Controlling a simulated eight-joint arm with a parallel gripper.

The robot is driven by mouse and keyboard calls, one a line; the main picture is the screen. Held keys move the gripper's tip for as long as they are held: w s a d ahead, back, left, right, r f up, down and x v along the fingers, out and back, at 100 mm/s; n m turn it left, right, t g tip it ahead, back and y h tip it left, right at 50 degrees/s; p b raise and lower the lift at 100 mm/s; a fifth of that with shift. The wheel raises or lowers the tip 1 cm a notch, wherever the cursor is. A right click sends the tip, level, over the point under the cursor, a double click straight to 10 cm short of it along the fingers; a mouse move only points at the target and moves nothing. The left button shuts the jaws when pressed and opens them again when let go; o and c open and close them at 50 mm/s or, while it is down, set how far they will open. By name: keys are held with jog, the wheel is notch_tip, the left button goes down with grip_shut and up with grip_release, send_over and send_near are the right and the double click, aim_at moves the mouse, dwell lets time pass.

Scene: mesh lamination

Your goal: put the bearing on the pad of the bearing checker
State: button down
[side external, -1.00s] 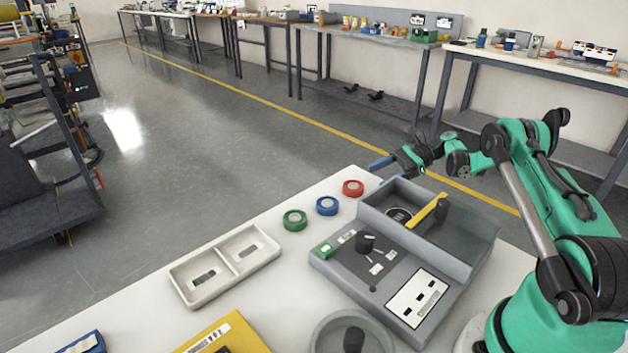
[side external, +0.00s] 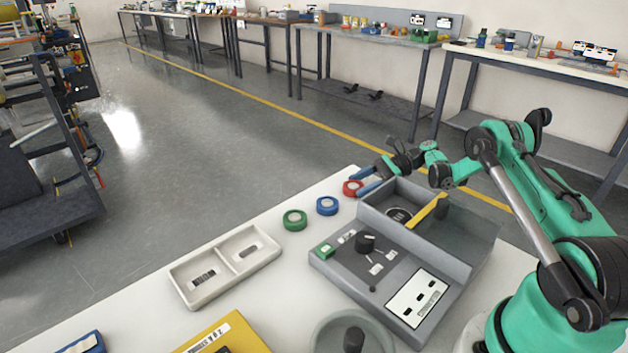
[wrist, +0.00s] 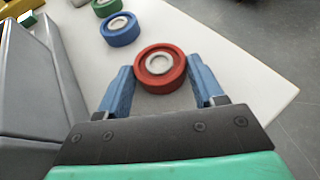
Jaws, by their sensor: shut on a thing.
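The red ring (side external: 352,187) has a pale metal centre and lies flat near the table's far corner. It also shows in the wrist view (wrist: 150,82). My gripper (wrist: 159,70) has its two blue fingers on either side of this ring and is shut on it; the ring appears to still rest on the table. The side view shows my gripper (side external: 368,180) low at the ring. A blue ring (side external: 327,206) and a green ring (side external: 294,219) lie in a row to the left. The grey device (side external: 337,262) has a knob, a green block and a labelled panel; I cannot tell which part is the pad.
A grey walled compartment (side external: 468,262) holding a yellow-handled tool (side external: 426,212) stands close beside my gripper. A white two-part tray (side external: 190,298), a yellow item (side external: 232,335) and a round grey dish (side external: 322,340) are nearer. The table edge is close behind the red ring.

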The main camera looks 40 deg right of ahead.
aim_at(362, 184)
jog(key=shift+r, duration=0.15)
notch_tip(362, 184, up, 19)
jog(key=a+r+m+t+h, duration=0.3)
jog(key=a+r+m, duration=0.1)
jog(key=a, duration=0.5)
jog(key=s+a+r+m+t+h, duration=0.1)
jog(key=a+r+m+h, duration=0.3)
jog(key=a, duration=0.4)
jog(key=shift+a+r+t, duration=0.3)
jog(key=shift+a+t, duration=0.05)
jog(key=shift+t, duration=0.55)
jog(key=shift+s, duration=0.1)
